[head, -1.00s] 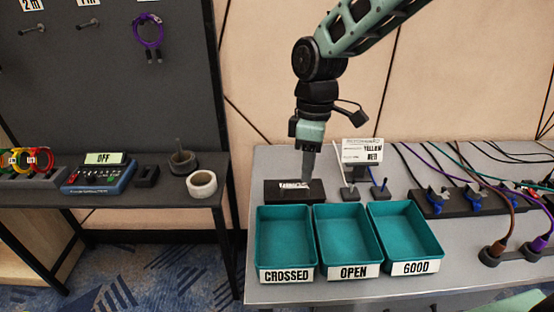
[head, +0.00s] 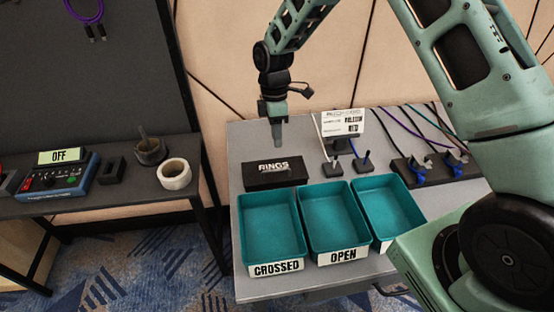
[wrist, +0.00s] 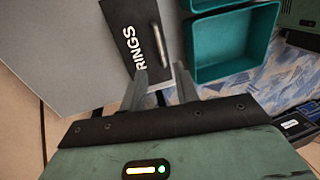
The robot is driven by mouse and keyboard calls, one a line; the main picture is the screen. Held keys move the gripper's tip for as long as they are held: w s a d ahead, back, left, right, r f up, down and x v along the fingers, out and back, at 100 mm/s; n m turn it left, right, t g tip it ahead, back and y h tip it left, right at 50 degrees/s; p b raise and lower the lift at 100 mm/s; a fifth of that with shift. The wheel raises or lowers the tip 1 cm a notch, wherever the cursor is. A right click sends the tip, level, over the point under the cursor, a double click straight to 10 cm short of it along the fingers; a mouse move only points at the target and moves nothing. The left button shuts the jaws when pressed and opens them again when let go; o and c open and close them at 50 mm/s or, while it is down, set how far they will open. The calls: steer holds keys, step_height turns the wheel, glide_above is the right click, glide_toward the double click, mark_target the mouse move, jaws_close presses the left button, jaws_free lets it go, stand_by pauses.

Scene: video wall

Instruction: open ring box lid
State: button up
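The ring box (head: 275,176) is a black box marked RINGS on the grey table, behind the teal trays. Its lid looks shut. In the wrist view the box (wrist: 128,38) shows its lettering and a pale bar along one side. My gripper (head: 278,143) points down above and behind the box's back edge, apart from it. In the wrist view its two fingers (wrist: 160,70) stand apart with nothing between them, and their tips are near the box's edge in the picture.
Teal trays marked CROSSED (head: 270,232) and OPEN (head: 335,218) stand in front of the box, with a third tray (head: 385,205) at right. Small stands and a sign (head: 343,122) are right of the box, then cables (head: 435,165). A dark side table (head: 100,203) is left.

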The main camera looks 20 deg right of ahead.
steer(key=p, duration=0.2)
glide_above(277, 176)
step_height(277, 176, down, 9)
steer(key=shift+f, duration=0.2)
jaws_close()
